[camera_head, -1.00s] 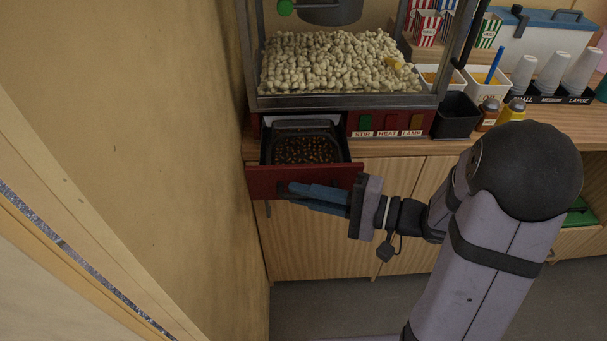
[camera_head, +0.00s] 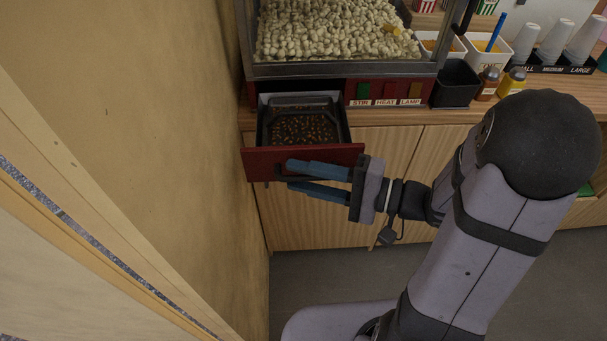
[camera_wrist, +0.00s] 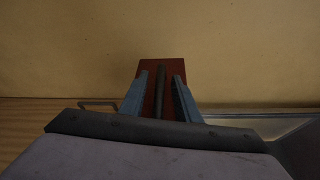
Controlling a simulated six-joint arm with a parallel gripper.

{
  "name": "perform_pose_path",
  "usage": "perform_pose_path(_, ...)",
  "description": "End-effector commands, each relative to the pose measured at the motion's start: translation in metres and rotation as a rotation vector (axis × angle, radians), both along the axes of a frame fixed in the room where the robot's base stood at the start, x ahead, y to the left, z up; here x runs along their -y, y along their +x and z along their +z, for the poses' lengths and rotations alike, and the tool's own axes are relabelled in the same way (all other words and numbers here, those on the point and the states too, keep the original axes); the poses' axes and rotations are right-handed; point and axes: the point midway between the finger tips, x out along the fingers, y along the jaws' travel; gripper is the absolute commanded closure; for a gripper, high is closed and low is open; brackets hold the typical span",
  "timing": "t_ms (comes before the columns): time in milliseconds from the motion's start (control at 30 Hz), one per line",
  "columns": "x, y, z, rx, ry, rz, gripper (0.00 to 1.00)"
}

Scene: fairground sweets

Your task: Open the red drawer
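The red drawer (camera_head: 258,164) under the popcorn machine is pulled well out. Its inside shows a dark tray (camera_head: 303,127) with brown kernels. It also shows in the wrist view as a red panel (camera_wrist: 173,67). Its dark bar handle (camera_wrist: 160,90) lies between my two blue fingers there, with red showing on both sides of it. My gripper (camera_head: 288,174) is at the drawer front, reaching in from the right. Its fingers are apart, one above the other in the head view, and do not appear clamped on the handle.
The popcorn machine (camera_head: 340,70) stands on the wooden counter above the drawer. STIR, HEAT and LAMP switches (camera_head: 386,91) sit right of the drawer. A yellow wall (camera_head: 190,120) is close on the left. Open floor (camera_head: 310,275) lies below the cabinet.

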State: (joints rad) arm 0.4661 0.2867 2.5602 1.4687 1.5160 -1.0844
Motion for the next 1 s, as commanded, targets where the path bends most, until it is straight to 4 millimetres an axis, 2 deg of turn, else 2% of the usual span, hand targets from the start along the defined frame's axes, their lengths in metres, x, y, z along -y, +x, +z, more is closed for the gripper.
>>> perform_pose_path(267, 0.006, -0.001, 0.0, 0.001, 0.0, -0.003, 0.71)
perform_pose_path(800, 0.059, -0.022, 0.005, 0.002, -0.001, -0.004, 0.71)
perform_pose_path(1000, 0.067, -0.027, 0.006, 0.0, 0.0, -0.001, 0.71)
